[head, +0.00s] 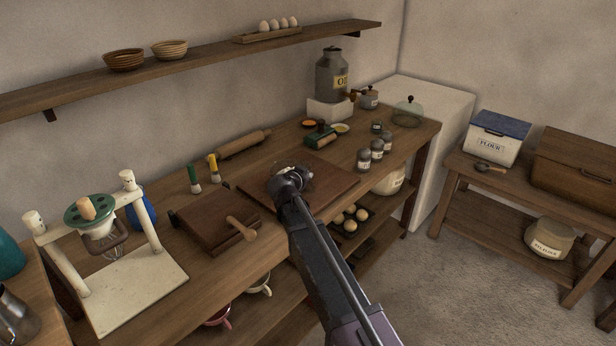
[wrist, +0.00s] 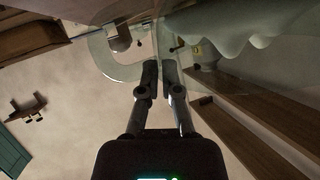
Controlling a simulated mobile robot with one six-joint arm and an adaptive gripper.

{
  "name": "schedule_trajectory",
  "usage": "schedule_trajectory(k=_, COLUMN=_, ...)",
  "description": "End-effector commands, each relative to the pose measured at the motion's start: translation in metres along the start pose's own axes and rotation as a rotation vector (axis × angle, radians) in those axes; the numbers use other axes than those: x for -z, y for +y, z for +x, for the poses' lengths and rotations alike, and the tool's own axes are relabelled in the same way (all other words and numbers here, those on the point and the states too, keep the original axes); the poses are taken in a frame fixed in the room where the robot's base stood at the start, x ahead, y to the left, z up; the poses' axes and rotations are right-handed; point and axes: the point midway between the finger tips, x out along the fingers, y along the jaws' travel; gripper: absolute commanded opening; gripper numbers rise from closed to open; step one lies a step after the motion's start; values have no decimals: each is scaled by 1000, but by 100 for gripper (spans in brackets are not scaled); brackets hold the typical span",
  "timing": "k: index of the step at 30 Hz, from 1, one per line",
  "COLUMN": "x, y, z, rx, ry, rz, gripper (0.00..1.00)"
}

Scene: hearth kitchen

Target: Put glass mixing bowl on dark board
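My gripper (head: 292,174) is over a large brown board (head: 342,186) in the middle of the long bench in the head view. In the wrist view its two fingers (wrist: 160,76) are close together with a thin clear edge between them. This looks like the wall of the glass mixing bowl (wrist: 205,98), whose faint clear side spreads to the right. In the head view the bowl is mostly hidden behind the gripper, and I cannot tell whether it touches the board. A smaller dark brown board (head: 200,222) lies left of it.
A wooden mallet (head: 241,228) lies on the smaller board. Small jars (head: 364,159) and a green scoop (head: 320,136) stand to the right. A white stand mixer (head: 140,285) is at left.

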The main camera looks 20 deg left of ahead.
Motion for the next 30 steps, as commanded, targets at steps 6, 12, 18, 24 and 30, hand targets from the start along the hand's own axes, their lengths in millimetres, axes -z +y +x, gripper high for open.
schedule_trajectory(k=6, x=0, y=0, z=0, rx=0, ry=0, rz=0, gripper=43)
schedule_trajectory(k=12, x=0, y=0, z=0, rx=0, ry=0, rz=0, gripper=43)
schedule_trajectory(k=18, x=1, y=-1, z=-1, rx=1, ry=0, rz=0, gripper=43)
schedule_trajectory(k=24, x=3, y=0, z=-13, rx=1, ry=-1, rz=-1, gripper=43)
schedule_trajectory(k=30, x=4, y=0, z=-41, rx=3, ry=-1, rz=-1, gripper=43)
